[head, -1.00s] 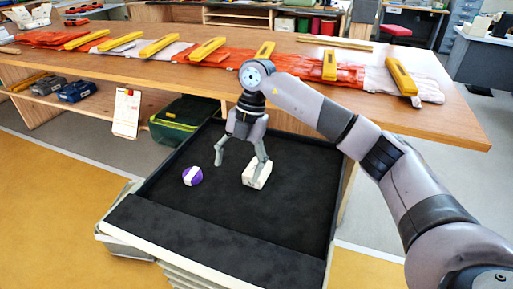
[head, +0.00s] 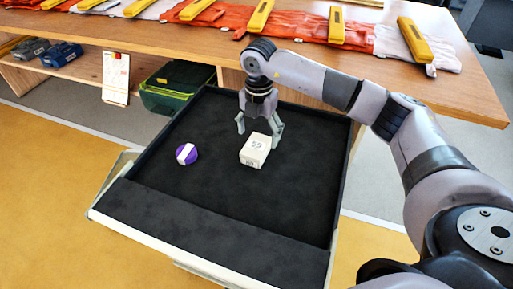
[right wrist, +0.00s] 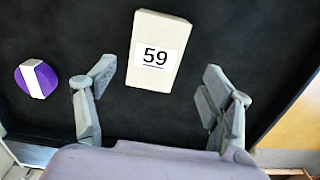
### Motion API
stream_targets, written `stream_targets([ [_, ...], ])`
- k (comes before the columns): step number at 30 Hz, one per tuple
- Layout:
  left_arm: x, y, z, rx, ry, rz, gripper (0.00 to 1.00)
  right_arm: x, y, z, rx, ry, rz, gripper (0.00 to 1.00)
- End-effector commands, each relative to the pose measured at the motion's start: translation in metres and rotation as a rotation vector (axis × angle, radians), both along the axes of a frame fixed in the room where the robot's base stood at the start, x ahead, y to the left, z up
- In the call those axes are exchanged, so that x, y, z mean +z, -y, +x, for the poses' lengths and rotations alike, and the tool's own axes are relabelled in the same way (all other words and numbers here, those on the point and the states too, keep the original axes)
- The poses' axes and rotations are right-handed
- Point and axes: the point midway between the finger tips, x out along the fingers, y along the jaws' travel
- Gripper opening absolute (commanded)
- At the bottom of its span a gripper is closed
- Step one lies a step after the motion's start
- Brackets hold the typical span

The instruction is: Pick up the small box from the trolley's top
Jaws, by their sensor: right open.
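In the right wrist view the box (right wrist: 156,55) shows a label reading 59. My right gripper (head: 260,128) is open, on the far side of the box in the head view. In the right wrist view the open fingers (right wrist: 162,95) are spread wider than the box, and most of the box lies beyond their tips. My left gripper is not in view.
The trolley top has a raised rim.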

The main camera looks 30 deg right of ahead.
Motion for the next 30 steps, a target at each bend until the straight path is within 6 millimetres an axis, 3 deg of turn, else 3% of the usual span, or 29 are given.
stream_targets([
  [5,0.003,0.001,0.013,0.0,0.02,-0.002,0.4,-0.011,-0.001,0.0,0.001,0.0,0.001,0.75],
  [16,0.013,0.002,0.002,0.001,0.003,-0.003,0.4,-0.058,-0.004,0.005,0.0,-0.001,0.002,0.75],
  [25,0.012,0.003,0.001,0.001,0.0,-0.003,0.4,-0.062,-0.003,0.005,0.001,0.0,0.001,0.74],
  [30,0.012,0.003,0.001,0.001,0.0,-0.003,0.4,-0.062,-0.003,0.005,0.001,0.0,0.001,0.63],
])
